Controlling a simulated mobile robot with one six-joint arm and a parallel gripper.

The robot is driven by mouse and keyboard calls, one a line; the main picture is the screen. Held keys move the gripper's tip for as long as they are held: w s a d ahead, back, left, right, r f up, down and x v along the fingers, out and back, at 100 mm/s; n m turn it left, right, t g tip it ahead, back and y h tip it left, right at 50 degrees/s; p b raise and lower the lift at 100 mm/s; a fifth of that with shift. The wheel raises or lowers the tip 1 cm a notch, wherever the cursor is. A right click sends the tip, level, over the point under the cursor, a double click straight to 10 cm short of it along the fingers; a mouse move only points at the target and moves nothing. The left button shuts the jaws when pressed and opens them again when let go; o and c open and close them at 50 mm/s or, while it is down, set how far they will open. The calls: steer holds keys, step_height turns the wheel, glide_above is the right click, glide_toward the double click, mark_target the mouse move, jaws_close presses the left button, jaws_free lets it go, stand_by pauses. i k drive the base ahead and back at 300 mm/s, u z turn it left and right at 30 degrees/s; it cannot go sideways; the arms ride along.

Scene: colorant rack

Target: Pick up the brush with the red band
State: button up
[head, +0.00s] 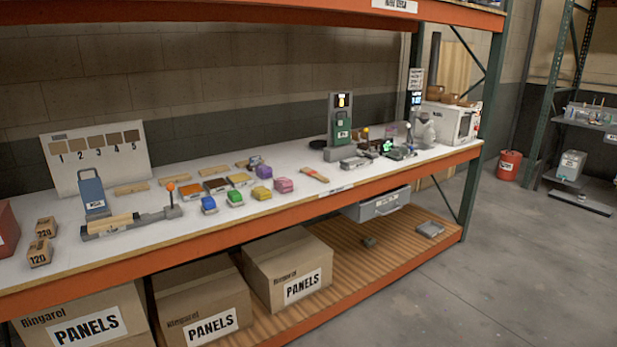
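A small flat wooden brush (315,175) with a red band lies on the white bench top (345,186), near its front edge and right of the coloured pots. It is small in the head view, so its bristles are hard to make out. Nothing touches it that I can see. My gripper is not in view.
Several coloured pots, including a pink one (284,186), stand left of the brush. A wooden block in a clamp (125,224) lies at the left. Floor (500,260) is open at right.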

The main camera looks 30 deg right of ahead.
mark_target(310, 172)
steer(key=z, duration=0.05)
steer(key=i, duration=1)
steer(key=u, duration=0.05)
